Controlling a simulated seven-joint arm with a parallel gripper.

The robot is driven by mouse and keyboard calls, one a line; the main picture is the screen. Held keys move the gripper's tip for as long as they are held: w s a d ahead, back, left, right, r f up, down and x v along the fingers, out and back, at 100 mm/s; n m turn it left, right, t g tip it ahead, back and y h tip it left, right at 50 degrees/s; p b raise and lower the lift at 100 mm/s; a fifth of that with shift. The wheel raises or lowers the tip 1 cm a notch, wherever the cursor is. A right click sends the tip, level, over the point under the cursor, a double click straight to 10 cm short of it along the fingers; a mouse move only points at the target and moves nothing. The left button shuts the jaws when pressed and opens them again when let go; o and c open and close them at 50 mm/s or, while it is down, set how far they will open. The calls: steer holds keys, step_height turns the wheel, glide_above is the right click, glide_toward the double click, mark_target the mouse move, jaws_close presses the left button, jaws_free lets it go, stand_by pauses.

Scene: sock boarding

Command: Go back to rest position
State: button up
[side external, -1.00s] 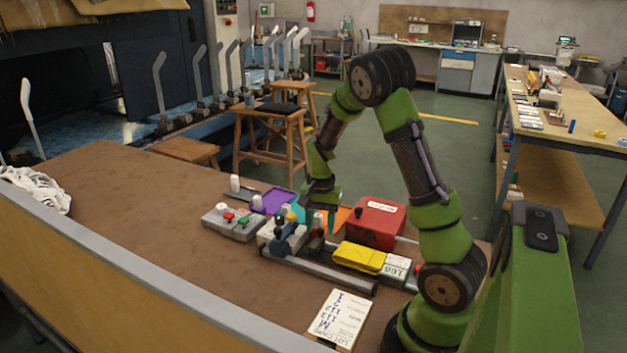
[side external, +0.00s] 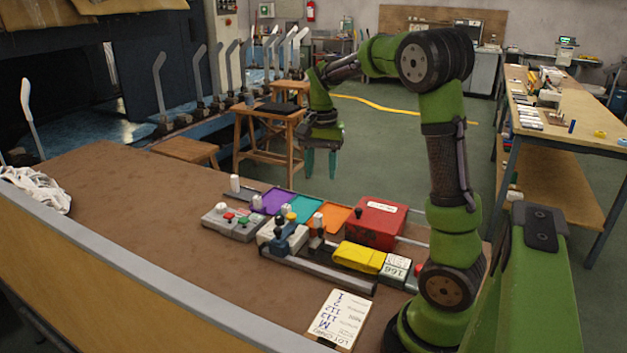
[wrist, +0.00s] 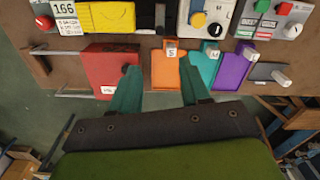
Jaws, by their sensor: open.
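My gripper (side external: 321,162) is raised above the far edge of the brown table (side external: 130,215). Its two teal fingers point down, apart, with nothing between them. In the wrist view the open fingers of my gripper (wrist: 158,85) show above the row of coloured plates. The arm is bent at its elbow high up at the right. The gripper touches nothing that I can see.
Below are a red box (side external: 375,222), an orange plate (side external: 334,215), a teal plate (side external: 299,208), a purple plate (side external: 271,200), a yellow bundle (side external: 358,257) and a button box (side external: 233,222). A white cloth (side external: 36,189) lies left. A wooden stool (side external: 268,128) stands behind.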

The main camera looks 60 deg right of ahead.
steer(key=shift+r, duration=0.45)
steer(key=s+a+r+n+t+y, duration=0.1)
steer(key=s+a+n+t, duration=0.2)
steer(key=a, duration=0.9)
steer(key=s+a+r+n+t+y, duration=0.1)
steer(key=s+a+n+t, duration=0.3)
steer(key=a+n, duration=0.4)
steer(key=s+a+r, duration=0.1)
steer(key=a, duration=0.2)
steer(key=shift+s+a, duration=0.3)
steer(key=shift+a, duration=0.05)
